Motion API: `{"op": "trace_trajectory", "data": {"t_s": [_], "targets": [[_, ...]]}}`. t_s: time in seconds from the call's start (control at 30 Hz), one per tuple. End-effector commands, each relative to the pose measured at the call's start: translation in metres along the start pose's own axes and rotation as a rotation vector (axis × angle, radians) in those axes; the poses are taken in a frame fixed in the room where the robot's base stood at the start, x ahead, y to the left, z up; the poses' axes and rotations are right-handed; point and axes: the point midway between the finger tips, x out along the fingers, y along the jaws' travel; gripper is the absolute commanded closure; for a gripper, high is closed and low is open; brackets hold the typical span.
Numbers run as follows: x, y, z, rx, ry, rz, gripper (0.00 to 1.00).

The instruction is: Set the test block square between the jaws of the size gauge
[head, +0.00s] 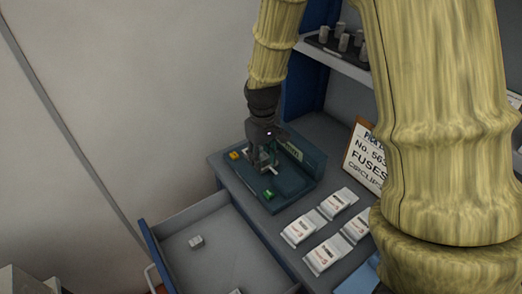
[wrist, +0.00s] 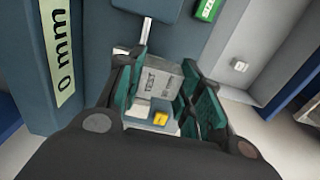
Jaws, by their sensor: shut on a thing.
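My gripper (head: 264,156) reaches down over the dark teal size gauge (head: 302,189) on the bench. In the wrist view, my gripper (wrist: 164,72) has its green fingers shut on the grey test block (wrist: 160,82), whose face reads "TEST". The block sits between the fingers, above or on the gauge bed; I cannot tell whether it touches. A pale strip lies just beyond the fingers and a pale plate shows below the block. Whether the block is square to the gauge jaws is unclear. The gauge's back wall carries a "0 mm" label (wrist: 65,60).
An open drawer (head: 225,262) at the front holds a small grey block (head: 196,242). A shelf with grey cylinders is behind.

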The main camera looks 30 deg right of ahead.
Motion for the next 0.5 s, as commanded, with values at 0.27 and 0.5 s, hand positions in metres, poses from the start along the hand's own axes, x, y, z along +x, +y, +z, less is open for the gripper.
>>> {"op": "trace_trajectory", "data": {"t_s": [0.27,0.5], "targets": [[0.003,0.025,-0.04,0.001,0.0,0.0,0.98],[0.007,0.029,-0.046,0.0,-0.001,0.0,0.98]]}}
